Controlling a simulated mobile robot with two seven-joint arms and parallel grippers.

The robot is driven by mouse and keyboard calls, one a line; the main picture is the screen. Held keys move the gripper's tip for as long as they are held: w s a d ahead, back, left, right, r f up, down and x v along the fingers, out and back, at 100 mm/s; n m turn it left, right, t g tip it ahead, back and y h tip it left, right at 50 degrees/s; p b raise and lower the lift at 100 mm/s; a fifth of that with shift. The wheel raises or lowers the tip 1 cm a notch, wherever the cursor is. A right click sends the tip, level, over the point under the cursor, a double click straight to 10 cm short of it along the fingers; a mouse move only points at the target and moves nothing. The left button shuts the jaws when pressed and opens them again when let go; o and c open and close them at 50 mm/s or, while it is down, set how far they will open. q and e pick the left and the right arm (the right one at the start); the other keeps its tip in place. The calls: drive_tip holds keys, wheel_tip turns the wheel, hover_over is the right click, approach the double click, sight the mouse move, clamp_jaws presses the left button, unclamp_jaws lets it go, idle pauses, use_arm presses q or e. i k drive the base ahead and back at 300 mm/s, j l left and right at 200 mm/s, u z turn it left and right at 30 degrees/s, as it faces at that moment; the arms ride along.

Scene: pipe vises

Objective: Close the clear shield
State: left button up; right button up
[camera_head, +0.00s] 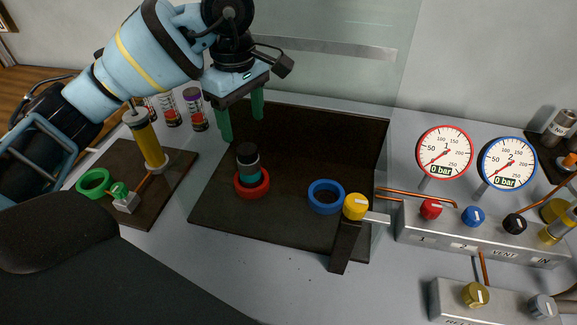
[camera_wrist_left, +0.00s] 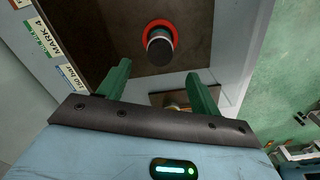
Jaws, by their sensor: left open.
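The clear shield (camera_head: 355,78) is a transparent panel standing raised behind the dark vise plate (camera_head: 285,225) in the head view. A pale strip (camera_head: 335,51) runs across it. My left gripper (camera_head: 241,125) is open and empty, pointing down over the back left of the plate, near the shield's left side. I cannot tell whether it touches the shield. In the left wrist view, the two green fingers (camera_wrist_left: 157,75) are spread wide with nothing between them. My right gripper is not in view.
A red ring (camera_head: 253,190) with a dark-capped piece stands on the plate, beside a blue ring (camera_head: 326,197) and a yellow knob (camera_head: 355,206). Two gauges (camera_head: 445,152) (camera_head: 508,163) and a valve block (camera_head: 485,236) stand right. Spray cans (camera_head: 194,109) and a yellow cylinder (camera_head: 147,138) stand left.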

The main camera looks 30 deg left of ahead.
sight(381, 53)
drive_tip(key=k, duration=1)
